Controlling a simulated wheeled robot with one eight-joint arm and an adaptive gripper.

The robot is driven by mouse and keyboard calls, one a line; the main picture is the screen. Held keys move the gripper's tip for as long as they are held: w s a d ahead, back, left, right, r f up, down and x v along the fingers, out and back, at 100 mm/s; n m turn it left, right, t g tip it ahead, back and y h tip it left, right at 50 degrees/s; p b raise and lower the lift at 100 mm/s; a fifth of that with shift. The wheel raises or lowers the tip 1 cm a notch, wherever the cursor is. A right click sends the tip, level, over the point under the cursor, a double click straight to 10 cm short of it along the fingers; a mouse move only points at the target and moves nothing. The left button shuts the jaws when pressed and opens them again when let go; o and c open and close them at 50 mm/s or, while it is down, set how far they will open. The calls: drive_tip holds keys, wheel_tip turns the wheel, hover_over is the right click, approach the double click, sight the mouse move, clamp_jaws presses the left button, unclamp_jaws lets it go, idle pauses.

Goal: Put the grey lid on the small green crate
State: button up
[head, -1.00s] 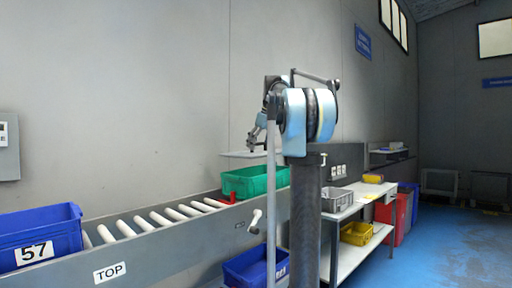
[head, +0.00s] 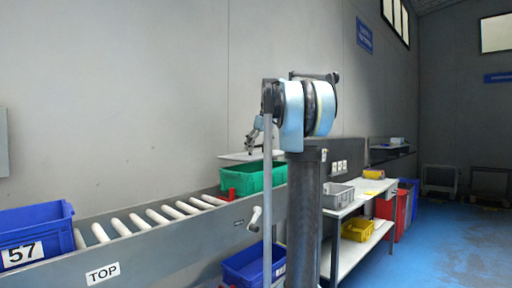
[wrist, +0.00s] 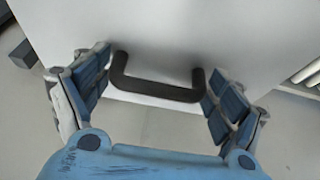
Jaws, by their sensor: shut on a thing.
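The grey lid (head: 237,157) is a thin flat plate held about level just above the small green crate (head: 252,180). The crate sits at the far end of the roller conveyor. My gripper (head: 250,146) is above the lid, small in the head view. In the wrist view, my gripper (wrist: 158,95) has its blue fingers at both ends of the lid's black handle (wrist: 155,90), shut on it. The lid's pale surface (wrist: 190,35) fills the upper part of that view. The crate is hidden there, and my arm covers its right side in the head view.
A red piece (head: 231,194) stands at the conveyor (head: 140,240) edge by the crate. A blue bin marked 57 (head: 35,235) is at the near left. Another blue bin (head: 245,268) is below the conveyor. A white table (head: 350,200) with a grey crate (head: 337,195) stands right.

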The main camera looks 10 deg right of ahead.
drive_tip(key=shift+s+f, duration=0.1)
drive_tip(key=shift+f, duration=2.25)
drive_tip(key=o, duration=1)
drive_tip(key=shift+o, duration=0.2)
drive_tip(key=shift+r, duration=4.5)
